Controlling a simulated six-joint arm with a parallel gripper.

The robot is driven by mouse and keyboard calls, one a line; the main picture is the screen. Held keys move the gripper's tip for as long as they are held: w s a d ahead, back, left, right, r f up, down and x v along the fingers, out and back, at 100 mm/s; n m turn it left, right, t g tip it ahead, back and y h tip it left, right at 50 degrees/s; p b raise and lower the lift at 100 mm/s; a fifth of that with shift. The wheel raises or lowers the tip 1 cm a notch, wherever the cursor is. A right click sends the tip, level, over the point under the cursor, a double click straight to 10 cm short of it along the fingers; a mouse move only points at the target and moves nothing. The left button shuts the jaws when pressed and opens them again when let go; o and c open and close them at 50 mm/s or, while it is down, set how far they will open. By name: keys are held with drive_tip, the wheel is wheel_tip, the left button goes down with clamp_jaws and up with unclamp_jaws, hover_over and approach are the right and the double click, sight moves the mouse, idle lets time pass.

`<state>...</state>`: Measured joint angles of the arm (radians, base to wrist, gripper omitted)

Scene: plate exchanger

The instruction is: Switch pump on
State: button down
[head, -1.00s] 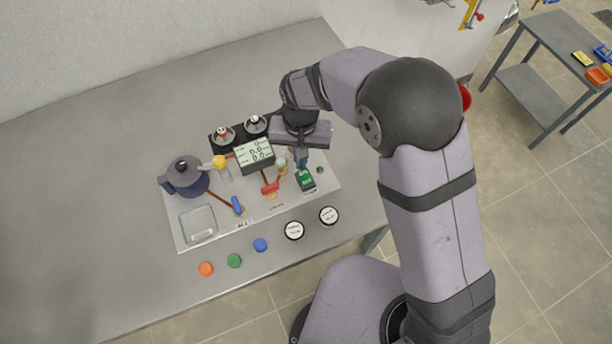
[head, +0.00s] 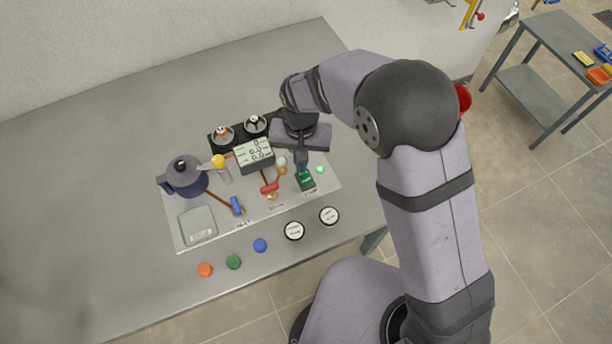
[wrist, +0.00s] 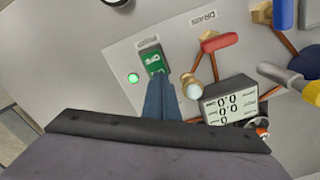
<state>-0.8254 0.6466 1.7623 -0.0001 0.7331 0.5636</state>
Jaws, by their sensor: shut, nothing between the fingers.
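The green pump switch (head: 306,183) sits in a dark housing near the right end of the light panel (head: 330,186). It also shows in the wrist view (wrist: 152,57), with white markings on its green face. A small round lamp (head: 319,170) beside it glows bright green, and the wrist view shows it lit too (wrist: 133,78). My gripper (head: 303,171) is shut and empty, pointing down at the switch. In the wrist view its blue-grey fingertips (wrist: 161,78) are at the edge of the switch; I cannot tell whether they touch it. They hide part of the housing.
A display box (head: 253,154) stands left of my gripper, showing zeros. A red-handled valve (head: 269,188), a blue-handled valve (head: 236,206) and a dark kettle-like pot (head: 184,177) are further left. Round labelled discs (head: 294,230) lie along the front. The table's left side is clear.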

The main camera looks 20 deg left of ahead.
drive_tip(key=shift+r, duration=0.15)
wheel_tip(320, 180, up, 7)
drive_tip(key=p, duration=0.5)
drive_tip(key=shift+p, duration=0.4)
idle(0.4)
